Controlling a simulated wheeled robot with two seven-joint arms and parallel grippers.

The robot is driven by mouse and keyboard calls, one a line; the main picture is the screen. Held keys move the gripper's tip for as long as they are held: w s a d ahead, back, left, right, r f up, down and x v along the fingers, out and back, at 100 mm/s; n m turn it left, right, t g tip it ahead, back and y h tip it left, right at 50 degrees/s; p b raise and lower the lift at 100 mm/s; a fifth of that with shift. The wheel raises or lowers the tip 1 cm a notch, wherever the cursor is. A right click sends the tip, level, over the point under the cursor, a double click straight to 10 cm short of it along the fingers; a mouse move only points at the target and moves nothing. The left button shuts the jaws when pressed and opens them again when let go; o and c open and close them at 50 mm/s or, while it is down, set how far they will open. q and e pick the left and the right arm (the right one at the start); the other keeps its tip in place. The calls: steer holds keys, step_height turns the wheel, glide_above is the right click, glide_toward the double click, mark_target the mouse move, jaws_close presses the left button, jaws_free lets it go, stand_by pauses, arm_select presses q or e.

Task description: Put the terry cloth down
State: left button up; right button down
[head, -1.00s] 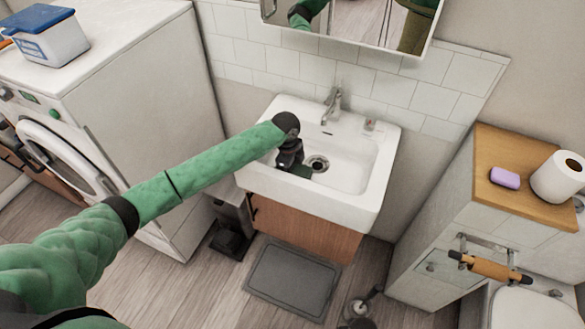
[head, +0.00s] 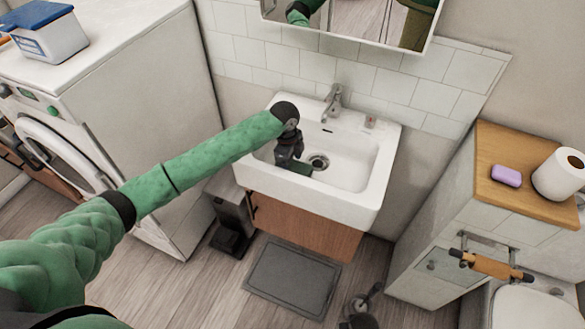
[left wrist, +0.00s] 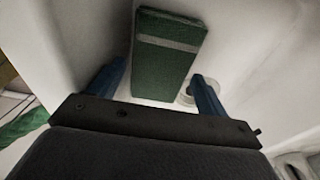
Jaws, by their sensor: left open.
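The terry cloth (left wrist: 168,55) is a dark green folded rectangle with a pale grey stripe. In the left wrist view it lies in the white sink basin, just beyond and between my left gripper's two blue fingers. My left gripper (left wrist: 158,82) is open, with a finger on either side of the cloth's near end and gaps showing. In the head view the left gripper (head: 290,163) points down into the left part of the sink (head: 350,165). A dark green bit of the cloth (head: 302,170) shows beside it; the gripper hides the rest. My right gripper is not seen.
The drain (head: 318,161) is right of the gripper and the tap (head: 333,102) behind it. A washing machine (head: 150,90) stands left, and a cabinet (head: 440,235) with soap (head: 506,176) and a paper roll (head: 560,175) right. A grey mat (head: 293,278) lies below.

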arm_select(q)
step_height(320, 180, up, 9)
steer(key=a+b, duration=0.1)
steer(key=shift+w+r+b, duration=0.15)
steer(key=shift+r+b, duration=0.05)
steer(key=shift+b, duration=0.2)
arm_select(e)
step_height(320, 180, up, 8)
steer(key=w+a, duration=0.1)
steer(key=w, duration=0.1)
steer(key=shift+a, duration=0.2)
arm_select(q)
steer(key=shift+f, duration=0.1)
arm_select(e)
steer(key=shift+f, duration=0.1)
